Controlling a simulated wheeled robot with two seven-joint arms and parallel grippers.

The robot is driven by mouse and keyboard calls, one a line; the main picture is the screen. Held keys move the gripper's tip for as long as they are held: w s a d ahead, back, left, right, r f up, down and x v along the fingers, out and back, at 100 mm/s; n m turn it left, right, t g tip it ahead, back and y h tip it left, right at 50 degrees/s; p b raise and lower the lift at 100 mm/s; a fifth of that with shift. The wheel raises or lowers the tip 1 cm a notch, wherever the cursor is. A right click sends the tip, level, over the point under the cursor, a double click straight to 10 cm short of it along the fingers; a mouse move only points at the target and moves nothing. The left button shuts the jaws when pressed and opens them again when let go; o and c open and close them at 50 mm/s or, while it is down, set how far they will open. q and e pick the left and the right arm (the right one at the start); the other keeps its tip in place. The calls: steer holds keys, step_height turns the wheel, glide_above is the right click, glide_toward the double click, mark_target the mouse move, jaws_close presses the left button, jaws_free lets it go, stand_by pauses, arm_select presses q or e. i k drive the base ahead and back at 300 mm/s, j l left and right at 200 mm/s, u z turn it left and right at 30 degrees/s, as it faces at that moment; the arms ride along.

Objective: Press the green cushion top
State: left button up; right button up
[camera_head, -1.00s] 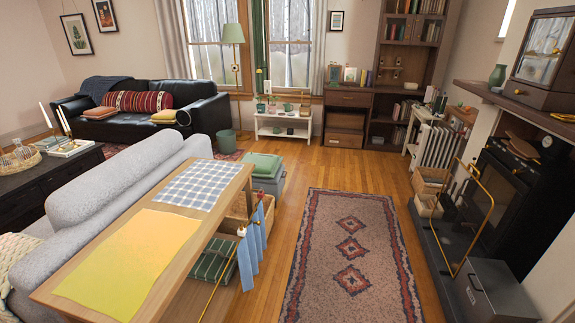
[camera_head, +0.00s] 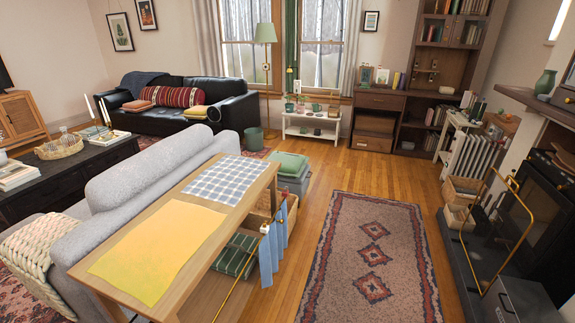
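A green cushion top (camera_head: 287,164) lies on a grey box-like base (camera_head: 294,184) on the floor, just past the far end of the wooden console table. Its near left side is partly hidden by the table. Neither of my grippers shows in the head view.
The wooden console table (camera_head: 151,219) behind the grey sofa (camera_head: 160,165) bears a yellow cloth and a checked cloth. Blue cloths (camera_head: 270,252) hang at its right side. The patterned rug (camera_head: 372,262) and bare wooden floor (camera_head: 330,172) to the right are clear. A fireplace stands far right.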

mark_target(290, 164)
steer(key=i+l+z, duration=0.25)
steer(key=i, duration=1.2)
steer(key=i+l+z, duration=0.3)
steer(key=i, duration=1.2)
steer(key=i+l+u, duration=0.1)
steer(key=i+u, duration=0.35)
steer(key=i, duration=0.15)
steer(key=i+l+u, duration=0.4)
steer(key=i, duration=0.2)
steer(key=i+l+u, duration=0.45)
steer(key=i, duration=0.15)
